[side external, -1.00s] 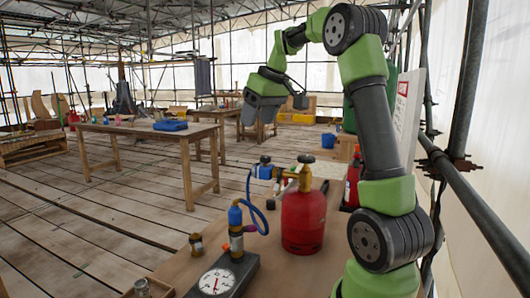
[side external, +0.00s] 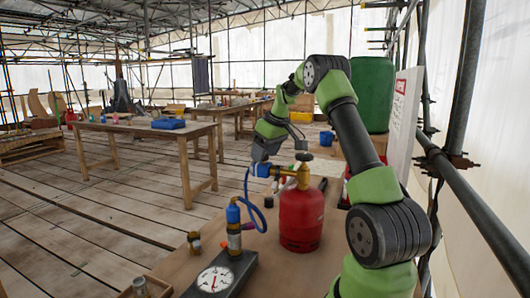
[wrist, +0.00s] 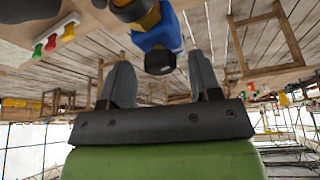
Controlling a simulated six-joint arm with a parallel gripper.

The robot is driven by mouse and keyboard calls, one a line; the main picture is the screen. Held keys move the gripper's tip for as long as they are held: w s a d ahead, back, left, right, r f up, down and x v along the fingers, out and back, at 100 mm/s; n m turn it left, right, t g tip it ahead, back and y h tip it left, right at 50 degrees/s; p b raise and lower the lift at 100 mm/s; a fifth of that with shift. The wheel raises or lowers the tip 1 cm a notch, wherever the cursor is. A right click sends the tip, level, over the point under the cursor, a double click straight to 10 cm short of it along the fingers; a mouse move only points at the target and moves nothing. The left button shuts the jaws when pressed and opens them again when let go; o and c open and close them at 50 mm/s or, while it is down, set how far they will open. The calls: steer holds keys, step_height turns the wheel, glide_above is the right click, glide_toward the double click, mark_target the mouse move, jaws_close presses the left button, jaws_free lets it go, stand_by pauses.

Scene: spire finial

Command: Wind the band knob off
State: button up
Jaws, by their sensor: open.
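A red gas cylinder (side external: 301,222) stands upright on the near bench with a brass valve (side external: 303,176) on top. A blue regulator body (side external: 262,170) sticks out to the left of the valve; it also shows in the wrist view (wrist: 158,32). At its end is a round black knob (wrist: 160,62), which may be the band knob; I cannot tell for sure. My gripper (side external: 260,158) is close to the regulator's outer end. In the wrist view my gripper (wrist: 162,75) is open, one finger on each side of the knob, with visible gaps. Its depth relative to the knob is unclear.
A blue hose (side external: 248,205) runs from the regulator to a blue-topped fitting (side external: 234,215) beside a dial gauge (side external: 216,281). A small brass piece (side external: 194,241) stands left of it. Red, green and yellow pieces (wrist: 51,42) show in the wrist view.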

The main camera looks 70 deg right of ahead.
steer(key=shift+f, duration=0.1)
steer(key=c, duration=0.9)
steer(key=shift+m, duration=0.3)
steer(key=shift+c, duration=0.2)
steer(key=shift+w+a+m+g+h, duration=0.1)
steer(key=shift+m+g+h, duration=0.3)
steer(key=shift+m, duration=0.95)
steer(key=shift+w+a+m+g+h, duration=0.1)
steer(key=shift+m+h, duration=0.5)
steer(key=shift+m, duration=0.75)
steer(key=shift+s+d, duration=0.1)
steer(key=o, duration=0.9)
steer(key=shift+o, duration=0.2)
